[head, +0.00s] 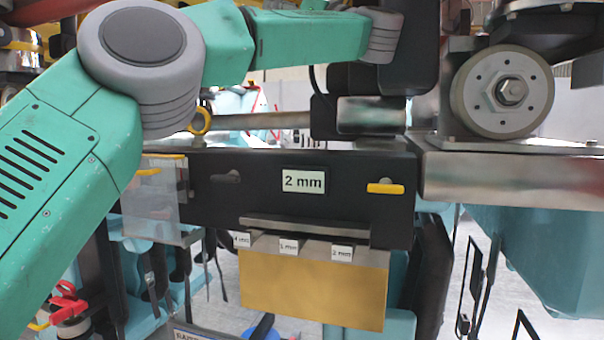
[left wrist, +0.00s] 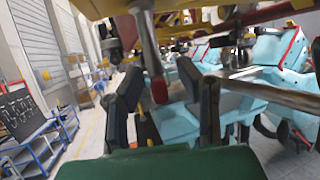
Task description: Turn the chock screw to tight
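I cannot tell for sure which part is the chock screw. A metal rod with a red tip (left wrist: 158,88) hangs between the fingers of my left gripper (left wrist: 160,74) in the left wrist view. The two black fingers stand well apart, one on each side of it, and I see no contact. In the head view my left gripper (head: 340,105) is black and partly hidden behind my wrist, close to a horizontal metal bar (head: 265,121). A yellow ring (head: 201,120) shows at the bar's left, beside my green arm. My right gripper is in neither view.
A black "2 mm" panel (head: 303,182) with a yellow handle (head: 385,188) lies below. A brass plate (head: 312,285) hangs under labelled tabs. A grey wheel with a hex nut (head: 511,92) sits on a metal ledge (head: 510,185) at right. Yellow beams (left wrist: 265,15) cross overhead.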

